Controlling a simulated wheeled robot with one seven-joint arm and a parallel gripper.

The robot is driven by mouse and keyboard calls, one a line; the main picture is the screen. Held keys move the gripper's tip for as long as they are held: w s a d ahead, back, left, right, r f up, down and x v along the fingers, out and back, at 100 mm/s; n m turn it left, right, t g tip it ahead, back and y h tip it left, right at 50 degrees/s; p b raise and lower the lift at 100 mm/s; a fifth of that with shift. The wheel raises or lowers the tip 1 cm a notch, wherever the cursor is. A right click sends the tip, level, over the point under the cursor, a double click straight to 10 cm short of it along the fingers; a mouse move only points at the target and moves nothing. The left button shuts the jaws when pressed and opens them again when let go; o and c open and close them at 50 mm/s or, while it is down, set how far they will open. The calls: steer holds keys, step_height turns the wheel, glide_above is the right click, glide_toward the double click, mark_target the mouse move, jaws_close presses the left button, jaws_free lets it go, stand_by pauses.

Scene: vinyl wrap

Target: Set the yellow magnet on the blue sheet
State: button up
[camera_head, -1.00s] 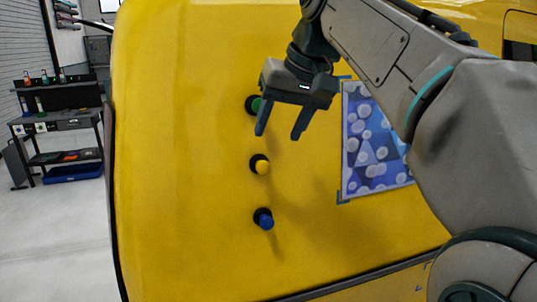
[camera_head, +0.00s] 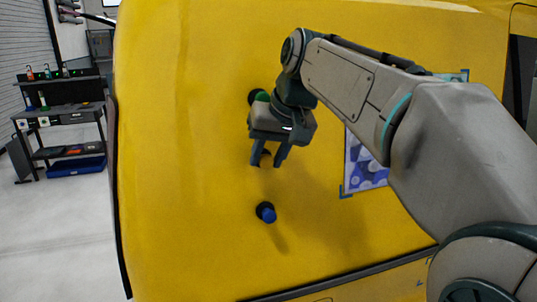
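The yellow magnet sits on the yellow vehicle panel (camera_head: 190,150). Its dark base (camera_head: 265,158) shows between my fingers, while its yellow knob is mostly hidden by my gripper. My gripper (camera_head: 268,158) is at this magnet, with its two fingers apart, one to each side. I see no clear contact between the fingers and the magnet. The blue sheet (camera_head: 364,168), patterned with pale circles, is on the panel to the right of my gripper. My arm hides most of it, and blue tape shows at its corners.
A green magnet (camera_head: 262,97) with a dark base is above my gripper, partly covered by it. A blue magnet (camera_head: 267,213) is below. A workbench (camera_head: 60,115) stands far left. The panel between the blue magnet and the sheet is clear.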

jaws_close()
steer(key=shift+s, duration=0.1)
steer(key=shift+s+d, duration=0.1)
steer(key=shift+s, duration=0.15)
steer(key=shift+s+d+r, duration=0.1)
steer(key=shift+s, duration=0.2)
stand_by(0.4)
steer(key=s+d+r+b, duration=0.1)
steer(key=s+d, duration=0.1)
steer(key=s, duration=0.4)
steer(key=shift+s, duration=0.25)
stand_by(0.6)
steer(key=shift+a+r, duration=0.1)
